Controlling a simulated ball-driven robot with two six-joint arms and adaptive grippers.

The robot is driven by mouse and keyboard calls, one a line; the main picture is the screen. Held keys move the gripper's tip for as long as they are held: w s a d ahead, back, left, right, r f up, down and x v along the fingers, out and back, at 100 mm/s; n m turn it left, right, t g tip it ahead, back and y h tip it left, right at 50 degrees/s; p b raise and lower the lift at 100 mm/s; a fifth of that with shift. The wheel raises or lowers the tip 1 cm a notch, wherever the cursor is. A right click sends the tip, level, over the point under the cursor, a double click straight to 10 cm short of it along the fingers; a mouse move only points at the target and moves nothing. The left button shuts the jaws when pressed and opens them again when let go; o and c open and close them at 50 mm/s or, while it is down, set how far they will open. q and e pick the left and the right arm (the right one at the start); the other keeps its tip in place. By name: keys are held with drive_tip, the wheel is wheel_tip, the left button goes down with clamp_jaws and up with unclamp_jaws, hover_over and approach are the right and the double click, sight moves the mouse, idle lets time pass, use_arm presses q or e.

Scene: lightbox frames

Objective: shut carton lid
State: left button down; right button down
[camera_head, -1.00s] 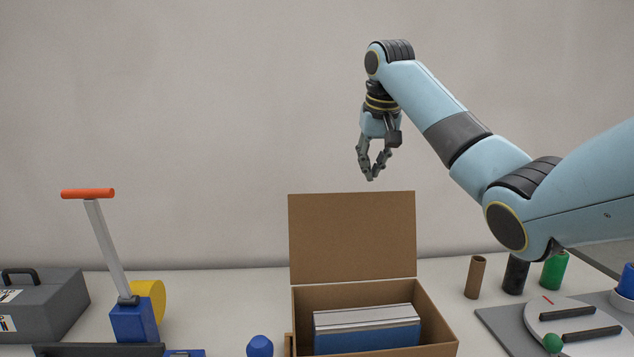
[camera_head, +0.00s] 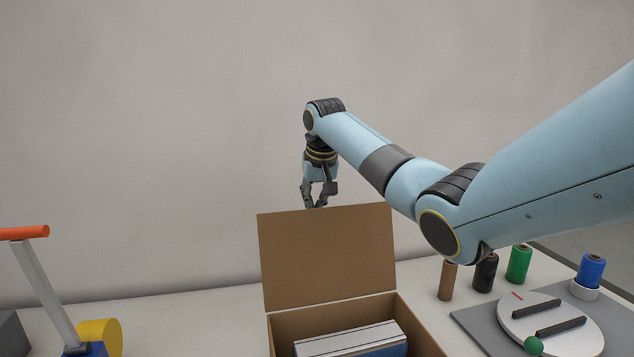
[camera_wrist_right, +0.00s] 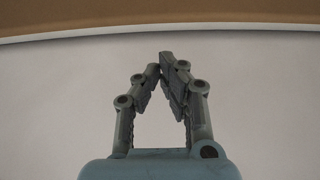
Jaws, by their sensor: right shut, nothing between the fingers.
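The brown carton (camera_head: 418,325) stands open on the table in the head view. Its lid (camera_head: 327,257) is raised, roughly upright, at the back edge. Blue and white books or files (camera_head: 352,343) lie inside. My right gripper (camera_head: 314,206) is just above and behind the lid's top edge; its fingertips are partly hidden at the lid's top. In the right wrist view the gripper (camera_wrist_right: 162,60) has its fingertips together with nothing between them, and a brown strip, likely the lid (camera_wrist_right: 160,15), crosses the top. My left gripper does not show.
At right, a grey board (camera_head: 476,321) carries a white disc (camera_head: 520,327) with black bars and a green knob. At left are an orange-topped lever (camera_head: 45,290) and a yellow cylinder (camera_head: 101,337).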

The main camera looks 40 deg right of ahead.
drive_tip(key=s+p, duration=0.1)
drive_tip(key=s+a, duration=0.1)
drive_tip(key=s+p, duration=0.1)
drive_tip(key=shift+s+a+r+p, duration=0.1)
drive_tip(key=shift+a+r+p, duration=0.2)
drive_tip(key=shift+a+p, duration=0.05)
